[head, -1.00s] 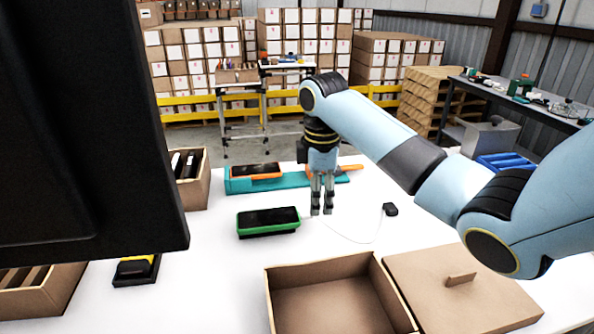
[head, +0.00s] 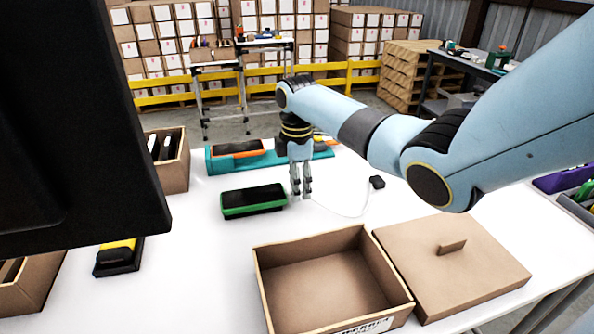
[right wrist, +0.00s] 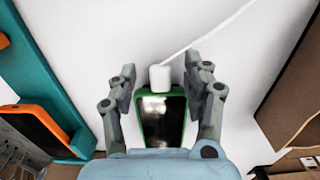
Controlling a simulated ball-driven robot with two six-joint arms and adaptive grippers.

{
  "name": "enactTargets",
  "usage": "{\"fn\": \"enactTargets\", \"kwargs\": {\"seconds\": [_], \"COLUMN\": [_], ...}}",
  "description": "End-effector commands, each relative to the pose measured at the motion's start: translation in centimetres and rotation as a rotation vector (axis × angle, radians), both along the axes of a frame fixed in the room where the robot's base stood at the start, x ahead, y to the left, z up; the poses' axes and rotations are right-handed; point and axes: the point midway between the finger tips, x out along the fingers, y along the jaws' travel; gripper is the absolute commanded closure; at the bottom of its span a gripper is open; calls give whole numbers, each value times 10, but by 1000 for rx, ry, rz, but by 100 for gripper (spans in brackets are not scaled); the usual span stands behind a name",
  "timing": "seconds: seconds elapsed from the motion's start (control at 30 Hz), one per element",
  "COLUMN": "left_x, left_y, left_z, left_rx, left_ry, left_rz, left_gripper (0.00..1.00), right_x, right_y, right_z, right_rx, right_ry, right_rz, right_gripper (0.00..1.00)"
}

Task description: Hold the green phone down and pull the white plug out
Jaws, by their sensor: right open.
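The green phone (head: 253,199) lies on the white table, dark screen up. It also shows in the right wrist view (right wrist: 163,118). The white plug (right wrist: 160,77) sits at the phone's end, with a thin white cable running from it. My right gripper (head: 301,195) points down at the phone's right end. In the right wrist view its open fingers (right wrist: 160,72) stand on both sides of the plug, with gaps. The plug is hidden by the fingers in the head view. My left gripper is not in view.
The cable curves to a small black block (head: 377,182). A teal tray (head: 222,164) with an orange-cased phone (head: 238,148) lies behind. An open carton (head: 262,285) and a brown lid (head: 480,275) lie in front. A large dark shape blocks the left side.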

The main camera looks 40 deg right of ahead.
Motion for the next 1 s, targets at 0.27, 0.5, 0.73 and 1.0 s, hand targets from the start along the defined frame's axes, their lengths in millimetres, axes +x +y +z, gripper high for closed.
{"fn": "enactTargets", "kwargs": {"seconds": [0.27,0.5,0.73,1.0], "left_x": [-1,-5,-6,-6], "left_y": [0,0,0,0], "left_z": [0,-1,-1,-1], "left_rx": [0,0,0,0], "left_ry": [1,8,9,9], "left_rz": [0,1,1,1], "left_gripper": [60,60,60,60], "right_x": [0,0,0,0], "right_y": [0,0,0,0], "right_z": [-3,-3,-3,-3], "right_rx": [0,0,-1,-1], "right_ry": [0,0,0,0], "right_rz": [0,-1,-1,-1], "right_gripper": [50,76,100,72]}}
